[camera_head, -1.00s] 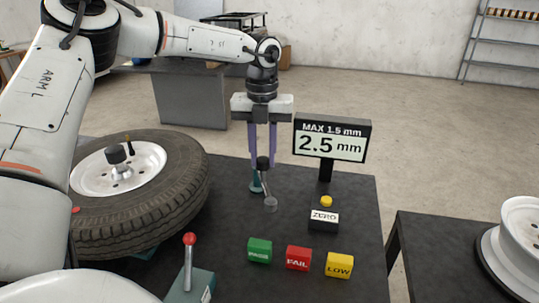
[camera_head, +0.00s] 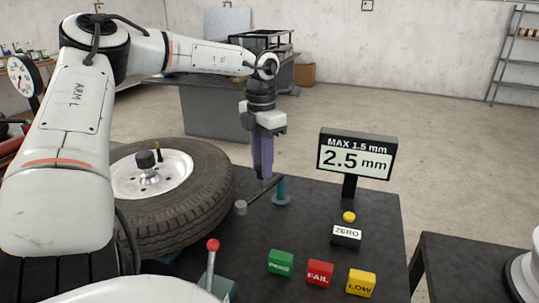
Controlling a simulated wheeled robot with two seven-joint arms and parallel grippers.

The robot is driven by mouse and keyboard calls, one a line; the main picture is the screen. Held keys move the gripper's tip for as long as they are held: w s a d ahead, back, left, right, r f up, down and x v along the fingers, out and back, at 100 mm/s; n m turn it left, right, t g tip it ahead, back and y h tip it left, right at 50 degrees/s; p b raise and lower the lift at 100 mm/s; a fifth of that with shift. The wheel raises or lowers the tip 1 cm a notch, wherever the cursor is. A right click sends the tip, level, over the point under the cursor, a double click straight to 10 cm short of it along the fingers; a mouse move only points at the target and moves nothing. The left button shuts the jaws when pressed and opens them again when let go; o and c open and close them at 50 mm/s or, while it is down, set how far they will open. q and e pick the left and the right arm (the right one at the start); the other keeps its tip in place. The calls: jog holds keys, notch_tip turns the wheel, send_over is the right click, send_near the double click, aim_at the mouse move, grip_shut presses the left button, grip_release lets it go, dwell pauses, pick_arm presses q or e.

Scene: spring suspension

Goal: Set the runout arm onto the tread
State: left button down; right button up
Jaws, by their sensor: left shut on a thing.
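The runout arm (camera_head: 256,196) is a thin dark rod on a teal post (camera_head: 281,193), with a grey roller (camera_head: 240,208) at its free end. My left gripper (camera_head: 264,180) is shut on the rod from above, its purple fingers close together. The roller points left toward the tire tread (camera_head: 213,207) and lies very close to its right side. I cannot tell whether it touches. The tire lies flat around a white rim (camera_head: 178,178). The display (camera_head: 356,155) reads 2.5 mm, under "MAX 1.5 mm". My right gripper is not in view.
A yellow button (camera_head: 348,217) and a ZERO block (camera_head: 346,236) stand below the display. Green PASS (camera_head: 281,263), red FAIL (camera_head: 319,273) and yellow LOW (camera_head: 361,282) blocks line the front. A red-knobbed lever (camera_head: 212,262) stands left of them. The black tabletop (camera_head: 310,230) between is clear.

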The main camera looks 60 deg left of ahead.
pick_arm(q)
jog(key=shift+s+a+m, duration=0.1)
jog(key=shift+a+m, duration=0.55)
jog(key=shift+m, duration=0.15)
jog(key=shift+r, duration=0.1)
jog(key=c, duration=1.5)
grip_release()
jog(key=shift+o, duration=0.2)
notch_tip(320, 180, up, 10)
jog(key=shift+r, duration=0.15)
